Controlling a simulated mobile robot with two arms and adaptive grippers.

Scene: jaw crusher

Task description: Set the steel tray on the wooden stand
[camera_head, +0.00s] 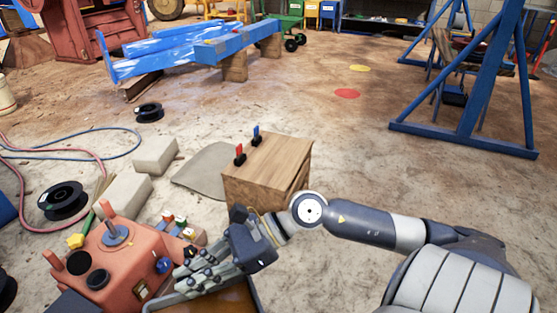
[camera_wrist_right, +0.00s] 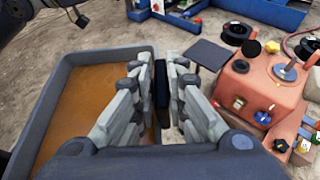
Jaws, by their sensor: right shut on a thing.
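The steel tray (camera_wrist_right: 100,54) is grey-rimmed with an orange-brown inside. It fills the left of the right wrist view, and part of it shows at the bottom edge of the head view (camera_head: 228,302). My right gripper (camera_head: 185,282) is shut on the tray's rim; the fingers close on a dark edge in the right wrist view (camera_wrist_right: 161,88). The wooden stand (camera_head: 262,168) is a brown box on the floor, beyond my right gripper. The tray is apart from it, on the near side. My left gripper is not in view.
An orange machine (camera_head: 120,262) with knobs is left of my right gripper. Pale blocks (camera_head: 155,155) lie farther left. Floor right of the stand is clear.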

